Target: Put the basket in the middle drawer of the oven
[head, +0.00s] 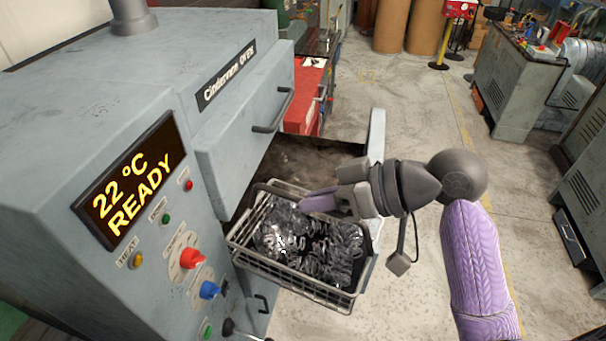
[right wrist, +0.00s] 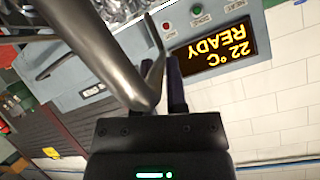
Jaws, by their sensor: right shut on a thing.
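The wire basket (head: 290,278), full of metal springs (head: 305,245), hangs roughly level in front of the grey oven (head: 75,75). My right gripper (head: 318,201) is shut on the basket's handle at its upper side. In the right wrist view the gripper fingers (right wrist: 175,85) close around the thick metal handle bar (right wrist: 115,65). The middle drawer (head: 330,160) stands pulled out behind and beside the basket, with a dark inside and a raised front panel (head: 376,135). The basket overlaps the drawer's near part in the head view; I cannot tell whether they touch. My left gripper is not in view.
The upper drawer (head: 235,135) with its handle (head: 274,112) juts out above the middle one. A control panel with a display (head: 130,180) and knobs is on the left. A red cabinet (head: 303,95) stands behind the oven. Bare floor (head: 420,110) lies to the right.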

